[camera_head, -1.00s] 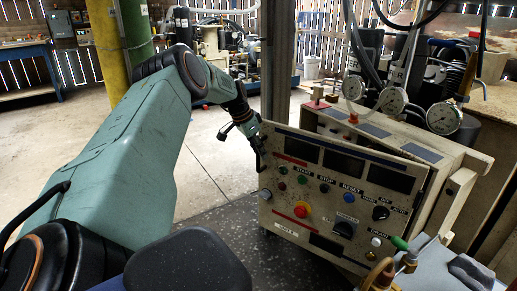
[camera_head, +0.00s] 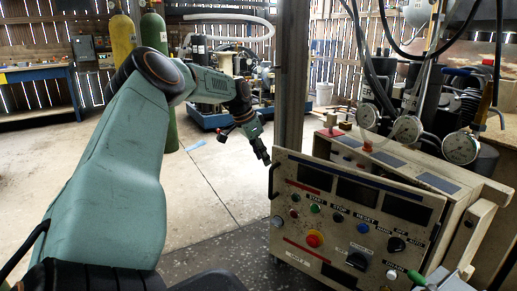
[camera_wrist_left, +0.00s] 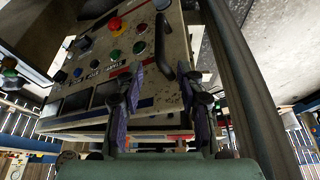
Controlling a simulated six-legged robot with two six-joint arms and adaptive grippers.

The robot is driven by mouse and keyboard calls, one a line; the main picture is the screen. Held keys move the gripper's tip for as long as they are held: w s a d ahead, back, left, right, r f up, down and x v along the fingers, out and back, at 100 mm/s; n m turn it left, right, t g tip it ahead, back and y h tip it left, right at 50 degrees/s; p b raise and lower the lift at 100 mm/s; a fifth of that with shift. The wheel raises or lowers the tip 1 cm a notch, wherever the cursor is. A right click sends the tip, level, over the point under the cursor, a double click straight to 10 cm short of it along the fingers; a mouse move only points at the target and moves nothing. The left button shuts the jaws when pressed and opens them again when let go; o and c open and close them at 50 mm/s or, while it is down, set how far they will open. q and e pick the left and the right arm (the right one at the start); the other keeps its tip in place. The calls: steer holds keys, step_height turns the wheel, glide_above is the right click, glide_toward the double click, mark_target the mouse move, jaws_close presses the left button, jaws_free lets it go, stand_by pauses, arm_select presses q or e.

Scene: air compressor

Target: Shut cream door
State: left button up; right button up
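The cream door (camera_head: 325,225) is the front panel with dark displays, buttons and knobs. It stands out from the cream cabinet (camera_head: 455,200), with a dark gap behind its right part. A dark handle (camera_head: 272,180) is on its left edge. In the wrist view the door (camera_wrist_left: 100,45) fills the upper left, and its black handle (camera_wrist_left: 160,55) lies beyond the fingers, roughly between their lines. My left gripper (camera_head: 264,157) is near the door's upper left corner, just above the handle. In the wrist view it (camera_wrist_left: 158,105) is open and empty.
Gauges (camera_head: 407,129) and hoses stand above and behind the cabinet. A grey post (camera_head: 291,75) rises just behind the door's left side. Concrete floor (camera_head: 215,180) is clear to the left. Green and yellow cylinders (camera_head: 124,45) stand farther back.

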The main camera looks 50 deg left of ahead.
arm_select(q)
steer(key=shift+v, duration=1.4)
